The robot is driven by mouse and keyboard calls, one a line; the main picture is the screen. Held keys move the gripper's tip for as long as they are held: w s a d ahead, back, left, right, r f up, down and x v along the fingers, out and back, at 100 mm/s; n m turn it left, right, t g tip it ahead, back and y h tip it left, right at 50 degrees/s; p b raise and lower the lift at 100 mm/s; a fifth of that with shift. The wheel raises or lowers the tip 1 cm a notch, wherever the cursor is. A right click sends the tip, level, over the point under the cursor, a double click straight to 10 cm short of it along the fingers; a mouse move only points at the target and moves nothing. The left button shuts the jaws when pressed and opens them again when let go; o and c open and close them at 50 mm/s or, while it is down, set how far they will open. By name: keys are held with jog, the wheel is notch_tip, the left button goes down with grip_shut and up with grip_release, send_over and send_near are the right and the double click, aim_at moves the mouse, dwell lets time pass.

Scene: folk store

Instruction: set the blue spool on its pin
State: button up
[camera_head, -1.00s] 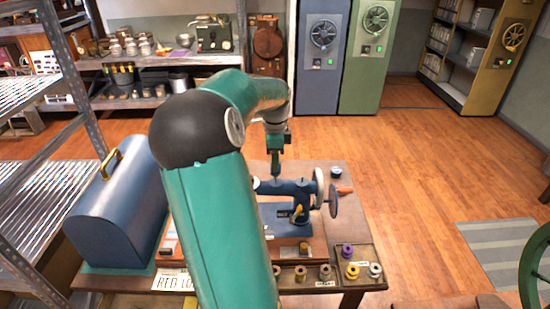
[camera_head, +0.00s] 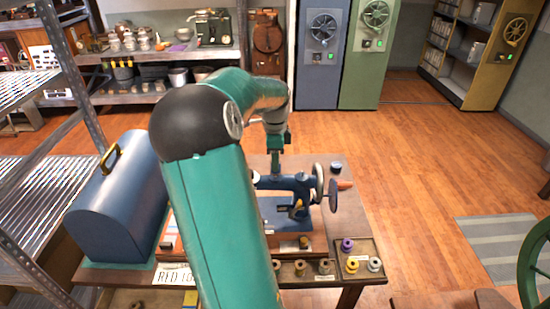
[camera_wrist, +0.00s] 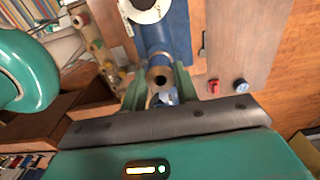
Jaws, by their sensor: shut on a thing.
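The blue sewing machine (camera_head: 290,183) stands on the table, handwheel to the right. My gripper (camera_head: 276,166) points down just above the left part of the machine's arm; it also shows in the wrist view (camera_wrist: 161,94). Its jaws are shut on a small bluish piece (camera_wrist: 168,97), which I take to be the blue spool. The jaws hide much of it. A round end with a dark hole (camera_wrist: 160,76) shows between the fingers, over the machine's blue arm (camera_wrist: 165,35). I cannot make out the pin, or whether the spool touches it.
A tray (camera_head: 379,278) with purple, yellow and silver spools sits at the table's front right, beside several brown spools. A blue domed case (camera_head: 120,210) stands at the left.

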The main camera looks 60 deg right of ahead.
jog(key=shift+f, duration=0.2)
jog(key=shift+f, duration=0.35)
jog(key=shift+f, duration=0.2)
jog(key=o, duration=0.8)
notch_tip(320, 180, up, 14)
jog(key=shift+f, duration=0.1)
